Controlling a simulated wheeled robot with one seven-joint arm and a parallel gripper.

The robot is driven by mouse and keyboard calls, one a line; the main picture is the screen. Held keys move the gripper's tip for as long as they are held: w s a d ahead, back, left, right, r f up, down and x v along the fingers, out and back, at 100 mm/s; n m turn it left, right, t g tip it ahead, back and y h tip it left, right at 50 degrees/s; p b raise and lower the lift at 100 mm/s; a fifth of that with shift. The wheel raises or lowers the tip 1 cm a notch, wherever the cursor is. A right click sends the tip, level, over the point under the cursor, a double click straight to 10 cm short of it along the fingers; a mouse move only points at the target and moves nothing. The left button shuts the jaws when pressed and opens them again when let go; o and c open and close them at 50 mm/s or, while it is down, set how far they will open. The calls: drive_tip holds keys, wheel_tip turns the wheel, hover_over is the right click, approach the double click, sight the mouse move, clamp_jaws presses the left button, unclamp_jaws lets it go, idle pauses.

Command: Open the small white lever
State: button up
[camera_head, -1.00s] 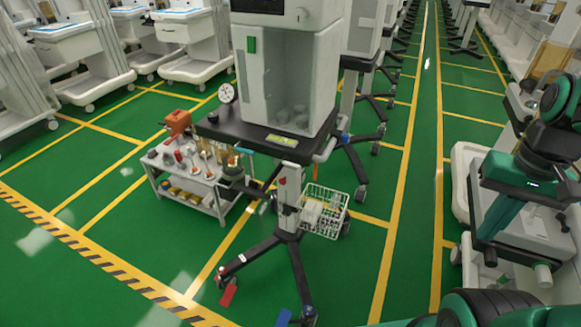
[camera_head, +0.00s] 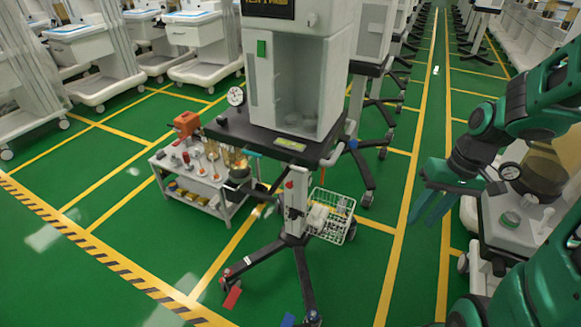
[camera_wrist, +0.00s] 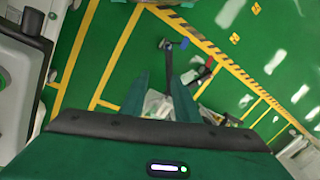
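The nearest cart (camera_head: 230,129) stands in the middle of the head view, on a dark wheeled base with spread legs (camera_head: 262,255). A red pedal (camera_head: 232,298) shows low on that base. I cannot make out for certain which part is the small white lever. My gripper (camera_head: 424,208) is right of the cart, pointing down over the floor, apart from the cart. In the wrist view my gripper (camera_wrist: 160,82) has its two green fingers spread, with nothing visibly held between them. A dark leg shows beyond the fingers.
A low white trolley with tools (camera_head: 204,190) stands left of the cart. A white wire basket (camera_head: 330,217) hangs on its right. Another machine (camera_head: 530,215) stands at the right, close to my arm. Green floor is clear between.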

drive_tip(key=w+a+f+n+y, duration=0.2)
drive_tip(key=w+a+f+y, duration=0.1)
drive_tip(key=w+a+f, duration=0.35)
drive_tip(key=m+t+y, duration=0.5)
drive_tip(key=t+y, duration=0.4)
drive_tip(key=y, duration=0.1)
approach(294, 167)
drive_tip(key=w, duration=0.1)
drive_tip(key=x, duration=1.1)
drive_tip(key=shift+s+f, duration=0.1)
drive_tip(key=shift+f, duration=0.2)
clamp_jaws()
